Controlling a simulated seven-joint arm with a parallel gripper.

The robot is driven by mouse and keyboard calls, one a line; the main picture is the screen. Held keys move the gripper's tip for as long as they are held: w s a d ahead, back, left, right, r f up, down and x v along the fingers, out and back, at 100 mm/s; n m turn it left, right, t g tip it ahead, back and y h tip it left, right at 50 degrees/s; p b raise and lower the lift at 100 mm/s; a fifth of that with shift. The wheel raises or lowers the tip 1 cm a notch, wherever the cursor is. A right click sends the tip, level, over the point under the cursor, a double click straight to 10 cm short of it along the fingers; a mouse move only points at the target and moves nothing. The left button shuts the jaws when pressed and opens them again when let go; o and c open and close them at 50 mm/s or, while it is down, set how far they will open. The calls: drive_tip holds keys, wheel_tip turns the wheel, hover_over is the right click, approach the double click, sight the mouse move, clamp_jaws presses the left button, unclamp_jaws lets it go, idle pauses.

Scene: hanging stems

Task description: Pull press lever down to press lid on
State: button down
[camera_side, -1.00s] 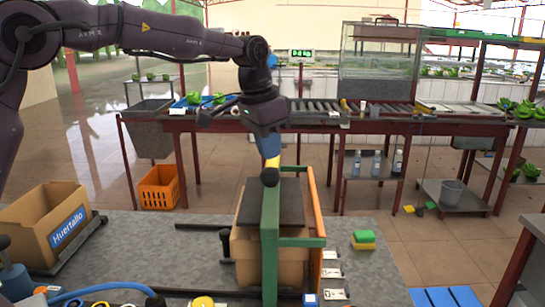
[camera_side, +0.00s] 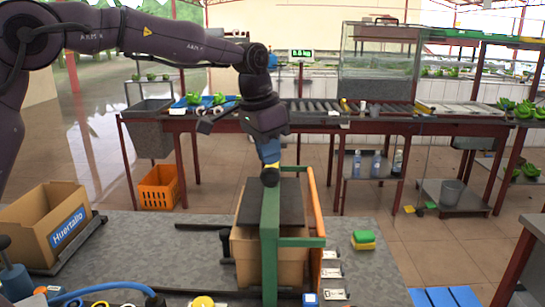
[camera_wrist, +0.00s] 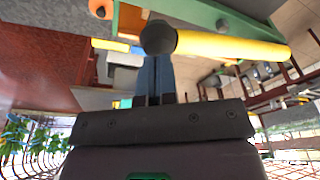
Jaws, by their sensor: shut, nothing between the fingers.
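The press lever is a yellow rod (camera_wrist: 235,46) with a dark round knob (camera_wrist: 158,37) at its end; the knob also shows in the side view (camera_side: 270,177). My gripper (camera_side: 269,160) is shut and empty, its blue fingers pointing down just above the knob. In the wrist view the fingertips (camera_wrist: 155,58) reach the knob's edge; I cannot tell whether they touch. The press has a green frame (camera_side: 271,245) and an orange bar (camera_side: 316,205). A cardboard box (camera_side: 243,252) stands in it under a dark flat panel (camera_side: 288,203), which partly hides behind the frame.
An open "Huertallo" carton (camera_side: 30,235) stands at the left of the grey table (camera_side: 190,250). A green and yellow sponge (camera_side: 363,240) lies right of the press. Tools and a blue hose (camera_side: 100,289) lie at the front left. A roller conveyor (camera_side: 310,108) runs behind.

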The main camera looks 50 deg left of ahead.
sight(269, 168)
drive_tip(key=shift+f, duration=3.55)
idle(4.4)
